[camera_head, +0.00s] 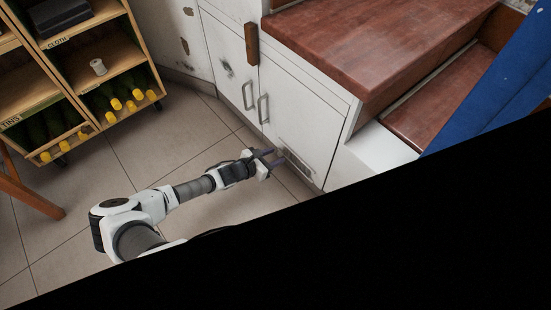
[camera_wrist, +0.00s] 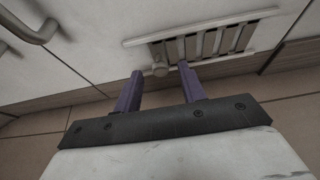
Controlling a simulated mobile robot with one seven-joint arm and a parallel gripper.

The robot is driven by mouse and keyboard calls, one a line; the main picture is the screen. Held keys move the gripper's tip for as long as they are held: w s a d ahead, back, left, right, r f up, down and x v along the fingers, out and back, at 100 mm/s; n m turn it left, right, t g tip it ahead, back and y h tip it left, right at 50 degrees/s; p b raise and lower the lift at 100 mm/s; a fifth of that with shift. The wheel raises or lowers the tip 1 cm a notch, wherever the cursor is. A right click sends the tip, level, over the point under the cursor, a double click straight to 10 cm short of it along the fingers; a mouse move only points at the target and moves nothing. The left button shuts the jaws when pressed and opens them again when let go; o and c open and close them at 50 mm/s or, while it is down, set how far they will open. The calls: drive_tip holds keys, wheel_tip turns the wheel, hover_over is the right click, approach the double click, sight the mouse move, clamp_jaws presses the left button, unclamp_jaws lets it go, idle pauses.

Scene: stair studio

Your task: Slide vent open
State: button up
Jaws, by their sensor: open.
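The vent (camera_wrist: 205,43) is a slatted grille low on a white cabinet door, with rails above and below it and a small round knob (camera_wrist: 160,70) near its lower left end. In the head view the vent (camera_head: 298,164) is partly hidden behind my gripper. My gripper (camera_wrist: 160,72) is open, its two purple fingers pointing at the vent. The knob appears between the fingertips, with the right fingertip overlapping the lower slats. I cannot tell whether either finger touches. In the head view my gripper (camera_head: 277,158) is just in front of the door.
Metal handles (camera_head: 263,108) are on the white doors left of the vent. Brown wooden steps (camera_head: 370,45) rise above the cabinet. A shelf unit (camera_head: 120,70) with bottles stands at the left. Tiled floor (camera_head: 150,150) between is clear. A black area covers the lower right.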

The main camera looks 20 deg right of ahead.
drive_tip(key=shift+w+d+f, duration=0.2)
drive_tip(key=shift+d, duration=0.4)
clamp_jaws()
